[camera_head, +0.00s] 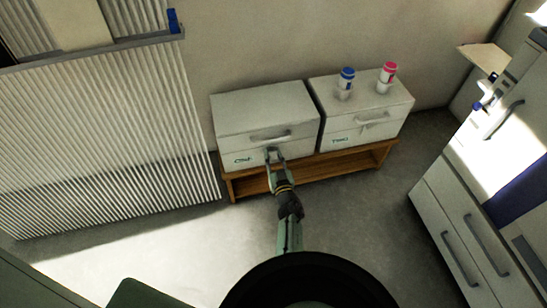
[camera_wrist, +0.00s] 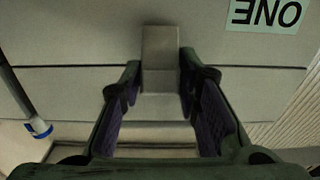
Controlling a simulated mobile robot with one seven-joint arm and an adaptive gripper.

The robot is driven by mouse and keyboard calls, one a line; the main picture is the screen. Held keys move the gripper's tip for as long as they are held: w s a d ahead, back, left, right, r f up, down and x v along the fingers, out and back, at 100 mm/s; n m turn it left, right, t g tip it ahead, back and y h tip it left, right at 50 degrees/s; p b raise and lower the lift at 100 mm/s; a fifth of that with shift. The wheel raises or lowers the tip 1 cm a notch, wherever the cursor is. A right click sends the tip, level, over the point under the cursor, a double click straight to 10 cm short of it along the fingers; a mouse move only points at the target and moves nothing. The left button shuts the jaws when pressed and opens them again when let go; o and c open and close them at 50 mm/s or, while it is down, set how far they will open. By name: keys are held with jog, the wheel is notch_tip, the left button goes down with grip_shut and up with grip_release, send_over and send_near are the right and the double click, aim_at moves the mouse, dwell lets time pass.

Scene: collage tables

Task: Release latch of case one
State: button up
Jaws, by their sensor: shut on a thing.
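Case one (camera_head: 250,105) is a white box with a grey handle and a green "ONE" label, on the left of a low wooden bench. Its latch (camera_wrist: 161,52) is a pale tab on the front, across the seam between lid and body in the wrist view. My gripper (camera_head: 274,158) is at the lower front of the case, right of the label. In the wrist view, which is upside down, its two fingers stand on either side of the latch and are shut on it. The label (camera_wrist: 265,13) shows inverted there. The fingers largely hide the latch in the head view.
Case two (camera_head: 345,122) stands right beside case one on the bench (camera_head: 325,172), with a blue-capped bottle (camera_head: 346,84) and a red-capped bottle (camera_head: 387,79) on it. A ribbed panel (camera_head: 90,130) stands left. A drawer cabinet (camera_head: 455,215) stands right. The floor in front is clear.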

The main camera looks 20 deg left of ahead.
jog(key=f+b, duration=0.1)
jog(key=b, duration=0.2)
jog(key=shift+s+f+t+y, duration=0.1)
jog(key=shift+f+t+y, duration=0.05)
jog(key=shift+t+y, duration=0.2)
jog(key=shift+d+t+b, duration=0.1)
jog(key=shift+t+b, duration=0.15)
jog(key=shift+b, duration=0.7)
jog(key=shift+r, duration=0.35)
jog(key=o, duration=1)
